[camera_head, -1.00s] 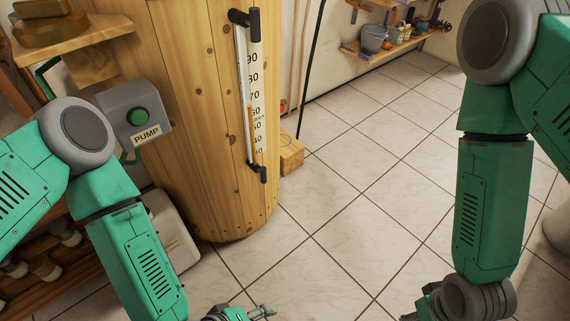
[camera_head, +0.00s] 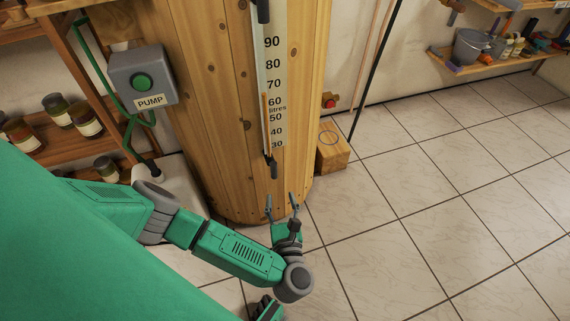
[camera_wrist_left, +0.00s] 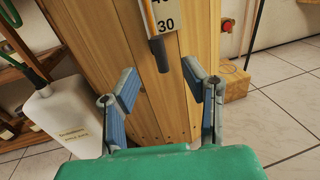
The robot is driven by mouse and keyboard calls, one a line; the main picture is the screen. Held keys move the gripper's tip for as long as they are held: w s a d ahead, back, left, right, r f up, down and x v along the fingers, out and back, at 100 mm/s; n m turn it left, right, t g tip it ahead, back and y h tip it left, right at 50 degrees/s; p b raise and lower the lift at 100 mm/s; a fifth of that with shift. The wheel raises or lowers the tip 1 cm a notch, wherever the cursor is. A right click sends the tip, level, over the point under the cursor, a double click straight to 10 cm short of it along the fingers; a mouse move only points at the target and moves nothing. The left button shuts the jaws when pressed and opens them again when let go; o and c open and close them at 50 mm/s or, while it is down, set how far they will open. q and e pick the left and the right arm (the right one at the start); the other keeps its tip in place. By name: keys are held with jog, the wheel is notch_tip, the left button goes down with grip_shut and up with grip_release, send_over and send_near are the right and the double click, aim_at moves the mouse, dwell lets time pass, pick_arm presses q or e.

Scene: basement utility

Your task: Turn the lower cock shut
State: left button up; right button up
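The lower cock (camera_head: 272,166) is a dark fitting with a handle hanging down, at the bottom end of the sight gauge on the wooden tank. It also shows in the left wrist view (camera_wrist_left: 161,55), top centre, beyond the fingers. My left gripper (camera_head: 281,205) is open and empty, below the cock in the head view and apart from it. Its two spread fingers (camera_wrist_left: 163,90) point towards the tank front. The gauge scale (camera_head: 274,85) has black numbers.
The wooden tank (camera_head: 210,110) stands upright. A grey pump box (camera_head: 143,80) with a green button is on its left. A white canister (camera_wrist_left: 65,120) stands low at left. A wooden block (camera_head: 332,148) sits right of the tank. The tiled floor at right is clear.

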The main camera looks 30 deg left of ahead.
aim_at(276, 167)
pick_arm(q)
jog(key=b+x, duration=0.1)
jog(key=x, duration=0.1)
jog(key=b+x, duration=0.1)
jog(key=x, duration=0.2)
jog(key=b+x, duration=0.1)
jog(key=x, duration=0.2)
jog(key=shift+s+a+f, duration=0.35)
jog(key=shift+a+f, duration=0.05)
jog(key=w+b, duration=0.1)
jog(key=w+a+b, duration=0.1)
jog(key=shift+w+a+r+b, duration=0.1)
jog(key=shift+w+r+b, duration=0.05)
jog(key=shift+w+b, duration=0.25)
jog(key=shift+w+a+r+b, duration=0.1)
jog(key=shift+w+a+b, duration=0.15)
jog(key=shift+w+b, duration=0.25)
jog(key=shift+w+a, duration=0.1)
jog(key=shift+a, duration=0.6)
jog(key=shift+d, duration=0.3)
grip_shut()
pick_arm(e)
notch_tip(276, 167, down, 7)
jog(key=shift+a+f, duration=0.15)
jog(key=shift+a, duration=0.3)
